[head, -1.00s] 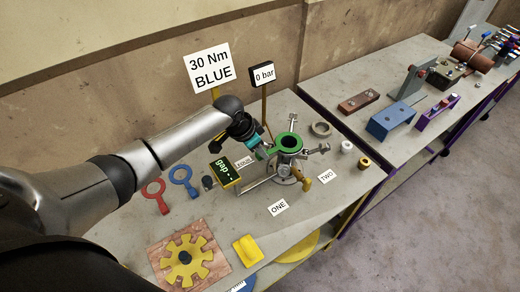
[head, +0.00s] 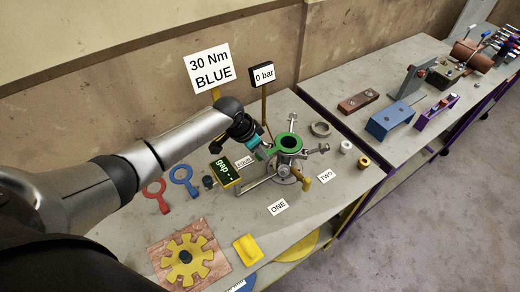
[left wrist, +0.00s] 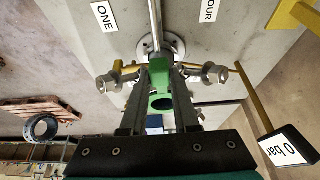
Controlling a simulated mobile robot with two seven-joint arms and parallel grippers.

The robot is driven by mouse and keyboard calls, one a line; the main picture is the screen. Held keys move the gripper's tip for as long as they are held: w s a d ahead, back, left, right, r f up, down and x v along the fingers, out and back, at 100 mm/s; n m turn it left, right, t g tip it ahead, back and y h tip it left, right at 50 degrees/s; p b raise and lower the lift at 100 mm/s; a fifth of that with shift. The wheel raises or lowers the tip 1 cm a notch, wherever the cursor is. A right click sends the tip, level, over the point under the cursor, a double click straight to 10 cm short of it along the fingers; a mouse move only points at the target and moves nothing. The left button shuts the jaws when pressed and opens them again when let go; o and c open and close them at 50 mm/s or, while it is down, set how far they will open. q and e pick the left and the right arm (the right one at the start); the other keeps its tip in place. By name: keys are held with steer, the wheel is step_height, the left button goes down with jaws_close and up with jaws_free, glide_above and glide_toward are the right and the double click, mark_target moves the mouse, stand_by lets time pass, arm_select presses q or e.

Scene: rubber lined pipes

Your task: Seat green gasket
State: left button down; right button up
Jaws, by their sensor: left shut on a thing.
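The green gasket (head: 288,136) is a flat ring with a dark opening, at the top of the pipe fixture (head: 284,171) in the head view. It also shows in the left wrist view (left wrist: 160,87) as a green tab and ring between the fingers. My left gripper (head: 266,153) is shut on the gasket from its left side; its fingers show in the left wrist view (left wrist: 159,105). The gasket looks roughly level over the fixture's centre. I cannot tell whether it touches the flange beneath. My right gripper is in neither view.
Bolts on arms surround the fixture. A yellow readout box (head: 225,173) stands close on the left, a "0 bar" gauge (head: 263,74) behind. A grey ring (head: 320,128) and small cylinders (head: 346,147) lie to the right. Blue (head: 183,177) and red (head: 156,192) ring tools lie left.

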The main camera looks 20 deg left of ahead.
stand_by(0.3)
arm_select(q)
steer(key=c, duration=0.6)
jaws_free()
step_height(320, 180, up, 3)
steer(key=p, duration=0.2)
steer(key=shift+f+p, duration=0.2)
steer(key=shift+p, duration=0.15)
steer(key=shift+r, duration=2.2)
steer(key=shift+s, duration=0.1)
